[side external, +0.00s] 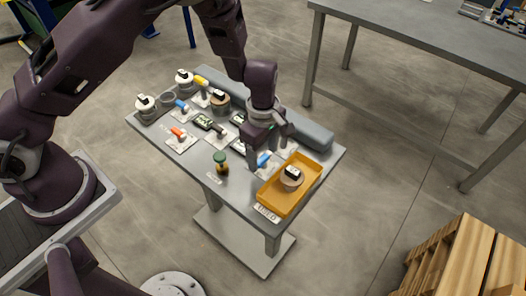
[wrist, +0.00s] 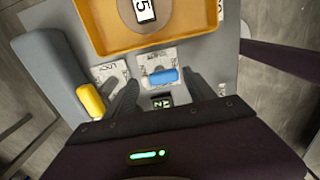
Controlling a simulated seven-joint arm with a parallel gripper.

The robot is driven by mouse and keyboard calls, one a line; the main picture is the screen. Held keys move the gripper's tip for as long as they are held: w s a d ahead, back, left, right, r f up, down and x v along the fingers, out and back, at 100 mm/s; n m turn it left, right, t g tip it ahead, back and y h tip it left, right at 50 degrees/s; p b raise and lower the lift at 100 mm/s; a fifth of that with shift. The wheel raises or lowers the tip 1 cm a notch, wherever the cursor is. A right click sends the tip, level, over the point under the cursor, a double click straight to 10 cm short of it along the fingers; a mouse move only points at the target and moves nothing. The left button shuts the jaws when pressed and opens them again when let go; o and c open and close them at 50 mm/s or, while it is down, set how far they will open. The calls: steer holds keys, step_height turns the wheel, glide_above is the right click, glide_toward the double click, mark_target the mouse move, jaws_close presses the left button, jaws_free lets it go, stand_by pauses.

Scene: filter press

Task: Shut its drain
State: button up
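My gripper (side external: 267,150) is low over the right part of the grey bench, beside the yellow tray. In the wrist view its fingers (wrist: 161,82) are apart, with a blue valve handle (wrist: 163,77) showing between their tips. I cannot tell whether they touch it. The handle lies crosswise on a white marked plate (wrist: 158,60); it also shows in the side view (side external: 263,160). At the bench's far end are another yellow handle (side external: 202,81), a blue handle (side external: 182,104) and an orange handle (side external: 178,132).
The yellow tray (side external: 264,203), labelled USED, holds a round canister (side external: 291,178). A green-topped tool (side external: 221,162) stands near the front edge. White-topped canisters (side external: 146,104) stand at the left. A grey bar (side external: 305,128) runs along the back edge.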

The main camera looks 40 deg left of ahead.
steer(key=c, duration=1)
steer(key=shift+c, duration=0.2)
steer(key=shift+m, duration=0.4)
steer(key=m, duration=0.3)
steer(key=shift+m, duration=0.4)
steer(key=m, duration=0.4)
steer(key=shift+w+m, duration=0.1)
steer(key=shift+m, duration=0.2)
steer(key=m, duration=0.4)
steer(key=shift+d, duration=0.1)
steer(key=shift+m, duration=2.5)
